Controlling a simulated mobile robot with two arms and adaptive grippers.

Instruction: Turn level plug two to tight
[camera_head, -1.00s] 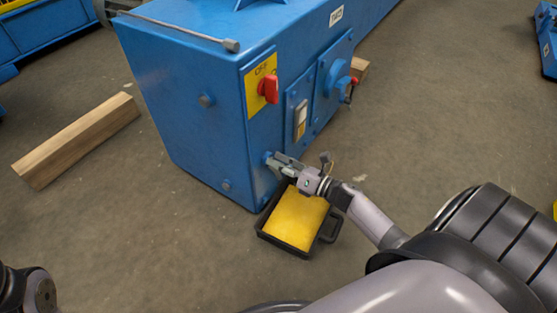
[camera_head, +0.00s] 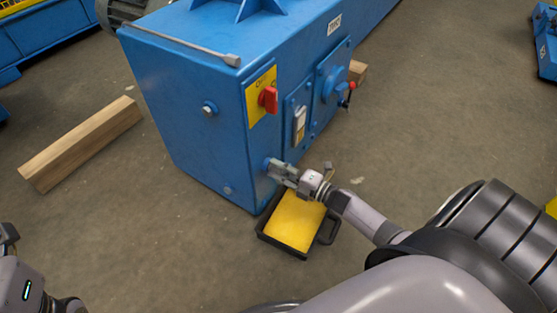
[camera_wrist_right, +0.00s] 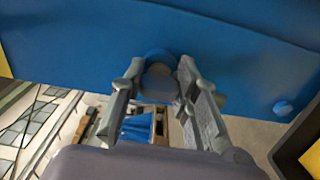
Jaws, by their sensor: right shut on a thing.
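The blue drive housing (camera_head: 190,140) stands on the floor, and my right gripper (camera_head: 272,167) is at the low round boss near its bottom corner. In the right wrist view, my right gripper (camera_wrist_right: 165,88) has its two fingers on either side of a grey plug head (camera_wrist_right: 157,82) in front of a blue boss (camera_wrist_right: 157,57). It is shut on this plug. The fingers hide part of the plug, and I cannot see a number on it. At the lower left, part of my left arm shows, but its fingers do not.
A black tray with a yellow inside (camera_head: 293,222) lies on the floor just below my right gripper. A red switch (camera_head: 268,99) on a yellow plate and a red-tipped lever (camera_head: 350,87) stick out from the housing. A wooden beam (camera_head: 80,145) lies at left.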

